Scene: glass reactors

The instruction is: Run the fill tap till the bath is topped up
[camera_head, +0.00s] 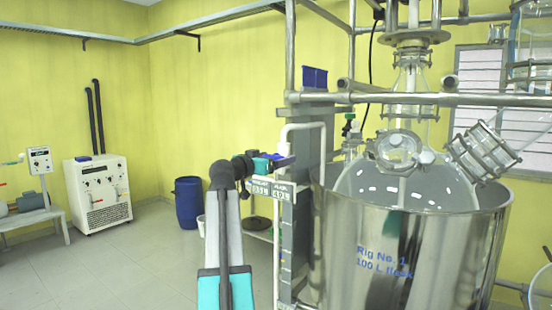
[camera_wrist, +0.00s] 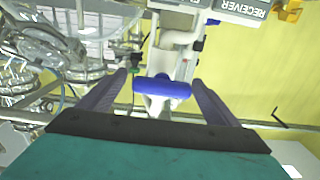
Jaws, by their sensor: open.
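The bath is a large steel tub (camera_head: 410,255) marked "Rig No. 1", at the right of the head view, with a round glass flask (camera_head: 365,183) inside. My gripper (camera_head: 284,161) is raised left of the tub, beside a grey panel. In the wrist view my gripper (camera_wrist: 159,77) is open, its two dark fingers apart. A blue tap handle (camera_wrist: 162,88) on a white fitting lies between the fingers, with a gap visible on both sides. I cannot tell its depth relative to the fingertips. The water level in the tub is not clear to see.
Steel frame tubes (camera_head: 430,99) and glassware stand above the tub. White label plates (camera_head: 259,188) sit just below my gripper; one reads "RECEIVER" in the wrist view. A blue drum (camera_head: 188,202) and a white cabinet unit (camera_head: 98,193) stand left, with clear floor in front.

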